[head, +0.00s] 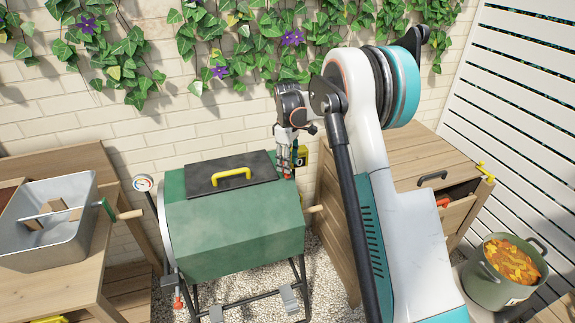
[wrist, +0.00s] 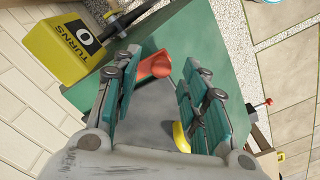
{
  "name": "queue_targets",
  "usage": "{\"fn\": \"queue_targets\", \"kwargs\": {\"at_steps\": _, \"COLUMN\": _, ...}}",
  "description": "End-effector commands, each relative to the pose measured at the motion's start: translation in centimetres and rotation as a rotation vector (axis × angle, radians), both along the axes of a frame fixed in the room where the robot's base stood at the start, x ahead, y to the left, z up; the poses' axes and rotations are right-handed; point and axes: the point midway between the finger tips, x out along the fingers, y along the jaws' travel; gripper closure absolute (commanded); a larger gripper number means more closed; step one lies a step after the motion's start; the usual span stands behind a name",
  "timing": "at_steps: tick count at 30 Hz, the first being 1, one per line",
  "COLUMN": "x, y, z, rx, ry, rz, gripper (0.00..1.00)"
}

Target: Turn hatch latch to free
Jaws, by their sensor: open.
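The green drum composter (head: 240,232) stands by the wall with a dark hatch (head: 205,180) on top, bearing a yellow handle (head: 231,177). The red hatch latch (wrist: 154,67) shows in the wrist view between and just beyond my fingertips, near the hatch edge; contact cannot be told. In the head view only a small red bit shows under my gripper (head: 287,165), at the hatch's right end. My gripper (wrist: 168,75) is open, its teal-padded fingers apart and pointing down. The yellow handle (wrist: 181,137) is partly hidden behind the right finger.
A yellow counter reading "TURNS 0" (wrist: 82,42) is close beside my gripper. A bench with a metal tub (head: 48,225) stands left. A wooden cabinet with an open drawer (head: 460,210) stands right, and a green pot of orange scraps (head: 502,275) is at far right.

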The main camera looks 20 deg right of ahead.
Motion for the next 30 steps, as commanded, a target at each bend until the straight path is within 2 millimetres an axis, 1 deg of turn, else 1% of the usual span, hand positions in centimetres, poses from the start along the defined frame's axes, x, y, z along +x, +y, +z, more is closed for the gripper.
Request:
{"fn": "queue_targets", "kwargs": {"at_steps": 1, "x": 0.0, "y": 0.0, "z": 1.0, "rx": 0.000, "ry": 0.000, "rz": 0.000, "gripper": 0.60}}
{"fn": "queue_targets", "kwargs": {"at_steps": 9, "x": 0.0, "y": 0.0, "z": 6.5, "rx": 0.000, "ry": 0.000, "rz": 0.000, "gripper": 0.60}}
{"fn": "queue_targets", "kwargs": {"at_steps": 12, "x": 0.0, "y": 0.0, "z": 8.1, "rx": 0.000, "ry": 0.000, "rz": 0.000, "gripper": 0.60}}
{"fn": "queue_targets", "kwargs": {"at_steps": 15, "x": 0.0, "y": 0.0, "z": 9.2, "rx": 0.000, "ry": 0.000, "rz": 0.000, "gripper": 0.60}}
{"fn": "queue_targets", "kwargs": {"at_steps": 21, "x": 0.0, "y": 0.0, "z": 10.2, "rx": 0.000, "ry": 0.000, "rz": 0.000, "gripper": 0.60}}
{"fn": "queue_targets", "kwargs": {"at_steps": 30, "x": 0.0, "y": 0.0, "z": 10.2, "rx": 0.000, "ry": 0.000, "rz": 0.000, "gripper": 0.60}}
